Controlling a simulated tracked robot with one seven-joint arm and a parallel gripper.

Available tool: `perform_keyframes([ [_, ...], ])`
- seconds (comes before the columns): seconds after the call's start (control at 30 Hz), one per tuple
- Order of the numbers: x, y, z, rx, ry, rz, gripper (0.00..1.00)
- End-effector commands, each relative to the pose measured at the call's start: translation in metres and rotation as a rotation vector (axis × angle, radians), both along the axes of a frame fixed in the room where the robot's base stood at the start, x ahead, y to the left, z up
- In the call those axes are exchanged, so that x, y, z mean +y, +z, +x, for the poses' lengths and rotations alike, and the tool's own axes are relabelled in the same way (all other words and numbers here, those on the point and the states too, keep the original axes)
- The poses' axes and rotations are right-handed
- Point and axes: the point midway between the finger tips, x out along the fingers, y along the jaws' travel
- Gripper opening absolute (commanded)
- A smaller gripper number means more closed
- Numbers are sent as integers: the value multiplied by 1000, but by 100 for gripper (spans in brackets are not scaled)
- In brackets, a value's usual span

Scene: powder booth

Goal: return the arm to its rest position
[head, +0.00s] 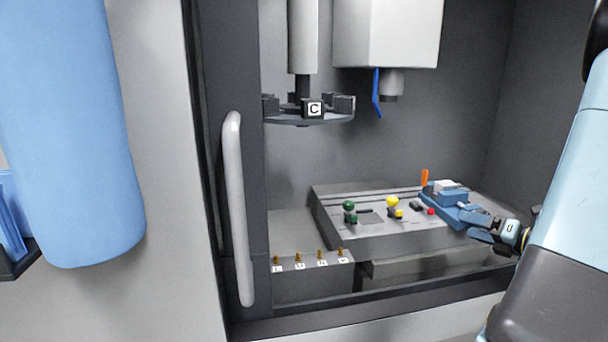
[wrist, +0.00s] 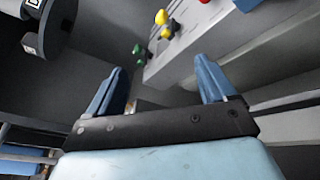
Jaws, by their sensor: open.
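My gripper (wrist: 160,66) is open in the wrist view, with its two blue fingers well apart and nothing held between them. My light-blue arm (head: 570,190) rises along the right side of the head view, in front of the booth opening. Beyond the fingers, the wrist view shows the grey panel (wrist: 215,35) with yellow, red and green knobs.
The round rack (head: 285,118) with a C label hangs at upper centre. The booth door's pale handle (head: 236,200) stands at left. A block with several brass-tipped, lettered pegs (head: 315,280) is low in front. A blue fixture (head: 450,205) sits on the grey panel beside my arm.

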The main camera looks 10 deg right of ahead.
Motion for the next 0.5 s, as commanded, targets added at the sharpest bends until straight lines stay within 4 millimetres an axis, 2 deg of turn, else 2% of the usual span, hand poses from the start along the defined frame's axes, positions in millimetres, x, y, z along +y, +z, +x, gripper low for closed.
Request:
perform_keyframes([
  [0.03,25,9,3,-8,84,-86,84],
  [0.2,99,26,-1,-49,370,-384,84],
  [0.3,137,33,-10,-94,538,-561,84],
  [0.5,197,44,-38,-220,870,-911,84],
])
